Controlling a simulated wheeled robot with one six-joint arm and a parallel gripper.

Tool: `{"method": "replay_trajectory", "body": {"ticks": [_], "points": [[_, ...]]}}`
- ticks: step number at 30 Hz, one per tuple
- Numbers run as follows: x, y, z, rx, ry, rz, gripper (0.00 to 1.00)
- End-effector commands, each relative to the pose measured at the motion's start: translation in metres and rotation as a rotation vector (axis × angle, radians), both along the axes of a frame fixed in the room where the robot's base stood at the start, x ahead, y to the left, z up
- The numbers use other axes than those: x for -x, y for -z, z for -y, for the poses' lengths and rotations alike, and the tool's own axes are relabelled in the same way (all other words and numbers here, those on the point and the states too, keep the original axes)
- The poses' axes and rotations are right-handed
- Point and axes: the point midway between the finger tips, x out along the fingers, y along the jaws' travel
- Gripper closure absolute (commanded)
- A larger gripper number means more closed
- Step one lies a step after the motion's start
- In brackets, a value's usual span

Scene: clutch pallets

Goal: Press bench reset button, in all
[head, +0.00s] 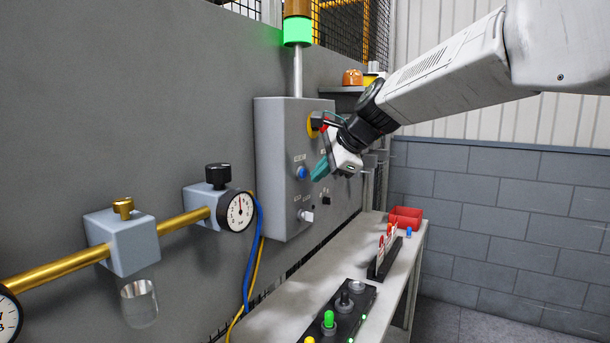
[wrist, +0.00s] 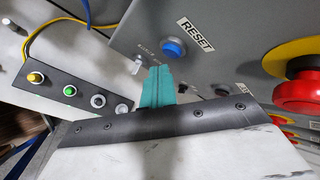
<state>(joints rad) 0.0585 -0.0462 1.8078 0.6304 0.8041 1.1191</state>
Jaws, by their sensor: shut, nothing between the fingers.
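The blue reset button (head: 301,173) is on the front of a grey control box (head: 277,155) fixed to the wall. In the wrist view the blue button (wrist: 173,48) sits beside a white "RESET" label (wrist: 196,34). My gripper (head: 318,172), with teal fingers, is just right of the button in the head view and appears apart from it. In the wrist view the shut, empty fingers (wrist: 157,80) point up the picture, with their tips a little below the button. The exact gap in depth is hard to tell.
A red emergency stop on a yellow base (wrist: 299,92) is close on the right in the wrist view. A white selector switch (head: 306,215) is below the button.

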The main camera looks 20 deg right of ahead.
Motion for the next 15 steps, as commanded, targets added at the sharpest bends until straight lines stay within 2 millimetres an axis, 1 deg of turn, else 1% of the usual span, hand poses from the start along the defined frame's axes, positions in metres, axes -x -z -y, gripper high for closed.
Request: {"method": "replay_trajectory", "body": {"ticks": [8,15], "points": [[0.003,0.0,0.004,-0.001,0.002,0.0,1.0],[0.019,0.0,0.019,-0.001,0.002,0.0,1.0]]}}
